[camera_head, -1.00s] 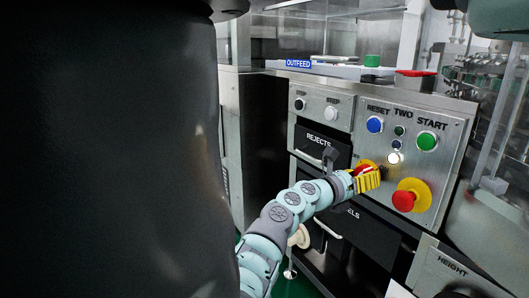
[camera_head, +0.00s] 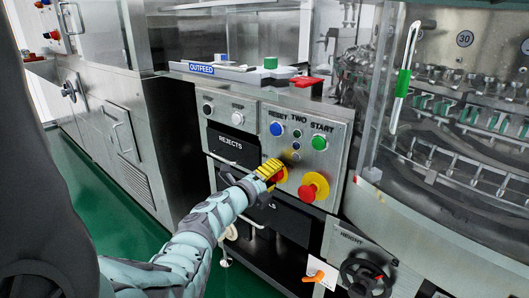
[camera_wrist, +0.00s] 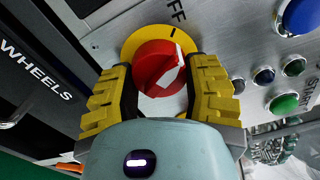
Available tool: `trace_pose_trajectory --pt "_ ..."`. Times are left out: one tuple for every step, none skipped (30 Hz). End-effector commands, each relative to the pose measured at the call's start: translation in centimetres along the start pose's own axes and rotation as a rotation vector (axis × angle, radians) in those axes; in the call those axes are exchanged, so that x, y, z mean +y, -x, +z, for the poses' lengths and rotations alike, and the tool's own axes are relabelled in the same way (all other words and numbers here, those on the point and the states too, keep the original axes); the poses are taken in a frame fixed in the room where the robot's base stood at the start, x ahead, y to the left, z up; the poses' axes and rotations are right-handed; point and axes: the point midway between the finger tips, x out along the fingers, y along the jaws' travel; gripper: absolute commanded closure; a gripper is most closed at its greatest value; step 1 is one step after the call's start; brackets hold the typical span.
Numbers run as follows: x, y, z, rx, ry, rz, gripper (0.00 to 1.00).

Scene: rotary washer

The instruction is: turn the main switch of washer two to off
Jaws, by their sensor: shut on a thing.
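The main switch, a red knob (camera_wrist: 156,66) with a white mark on a round yellow plate (camera_wrist: 146,32), is near the centre of the wrist view. Lettering ending in FF stands above it, near a black tick on the plate. The white mark lies on the knob's right side, slanting up. My gripper (camera_wrist: 163,68) has its yellow fingers on either side of the knob, shut on it. In the head view my gripper (camera_head: 269,170) covers most of the red knob (camera_head: 281,175) on the panel marked TWO (camera_head: 298,117).
A red emergency button (camera_head: 309,190) on yellow sits right of the switch. Blue reset (camera_head: 277,129) and green start (camera_head: 319,142) buttons are above. Black REJECTS (camera_head: 233,148) drawer is left. A handwheel (camera_head: 367,279) is below right. Green floor is open at left.

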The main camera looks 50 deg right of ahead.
Motion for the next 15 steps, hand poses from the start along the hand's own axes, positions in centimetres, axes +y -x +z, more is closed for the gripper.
trace_pose_trajectory --pt "-0.15 0.09 0.28 -0.004 0.041 0.006 0.86" --pt "-0.17 0.07 0.27 -0.004 0.064 0.005 0.86" --pt "-0.23 0.04 0.25 -0.004 0.092 0.003 0.86" --pt "-0.25 0.03 0.23 -0.003 0.112 0.002 0.86" --pt "-0.25 0.02 0.20 -0.003 0.130 0.002 0.86" --pt "-0.20 0.03 0.16 -0.002 0.154 0.003 0.86" --pt "-0.16 0.04 0.14 -0.001 0.171 0.003 0.86" --pt "-0.12 0.05 0.13 -0.001 0.188 0.004 0.86" --pt "-0.09 0.06 0.12 -0.002 0.208 0.004 0.86" --pt "-0.09 0.06 0.12 -0.002 0.220 0.004 0.86" --pt "-0.07 0.06 0.11 -0.002 0.232 0.004 0.86" --pt "-0.07 0.05 0.09 -0.002 0.245 0.003 0.86" --pt "-0.07 0.04 0.07 -0.001 0.254 0.003 0.86" --pt "-0.06 0.03 0.05 -0.001 0.262 0.003 0.86" --pt "-0.04 0.02 0.02 -0.001 0.272 0.003 0.86"
